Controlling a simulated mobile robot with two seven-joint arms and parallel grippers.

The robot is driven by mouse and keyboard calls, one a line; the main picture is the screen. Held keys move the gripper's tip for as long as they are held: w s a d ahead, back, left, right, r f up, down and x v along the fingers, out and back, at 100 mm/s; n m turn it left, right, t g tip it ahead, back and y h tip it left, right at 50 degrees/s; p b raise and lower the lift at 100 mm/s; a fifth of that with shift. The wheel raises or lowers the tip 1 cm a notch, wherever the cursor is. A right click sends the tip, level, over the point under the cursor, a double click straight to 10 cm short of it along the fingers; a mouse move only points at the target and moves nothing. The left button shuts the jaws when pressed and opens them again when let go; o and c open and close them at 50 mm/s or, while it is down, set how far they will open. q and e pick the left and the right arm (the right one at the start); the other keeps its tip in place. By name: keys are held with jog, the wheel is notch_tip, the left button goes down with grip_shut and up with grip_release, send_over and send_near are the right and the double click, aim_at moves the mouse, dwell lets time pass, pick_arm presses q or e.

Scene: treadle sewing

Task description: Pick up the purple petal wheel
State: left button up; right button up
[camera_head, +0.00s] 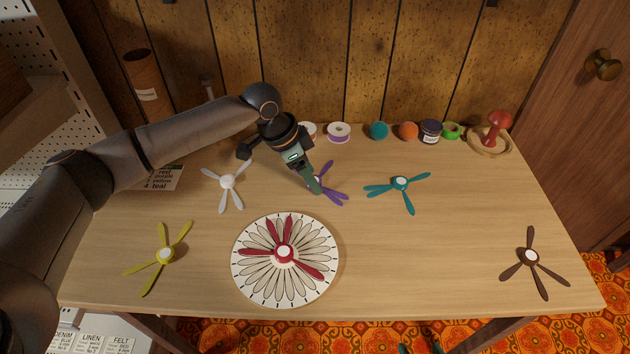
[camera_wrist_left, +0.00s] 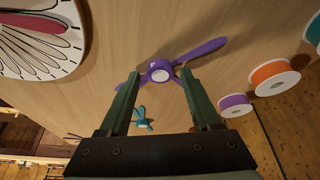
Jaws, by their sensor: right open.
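The purple petal wheel (camera_head: 335,196) lies on the table behind the white dial, partly hidden by my left gripper (camera_head: 316,188) in the head view. In the left wrist view, the purple wheel's pale hub (camera_wrist_left: 159,75) shows between the two green fingertips of my left gripper (camera_wrist_left: 160,78). The fingers are apart, one on each side of the hub, and not closed on it. Whether they touch the wheel I cannot tell. My right gripper (camera_head: 421,348) shows only as two separated dark fingertips at the bottom edge of the head view.
A red petal wheel (camera_head: 284,252) lies on the round dial (camera_head: 243,262). White (camera_head: 227,181), yellow (camera_head: 165,254), teal (camera_head: 400,183) and brown (camera_head: 532,256) wheels lie around the table. Several spools, one purple-and-white (camera_head: 338,131), line the back edge. The table's right-centre is clear.

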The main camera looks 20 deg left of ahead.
pick_arm(q)
grip_shut()
dwell(0.3)
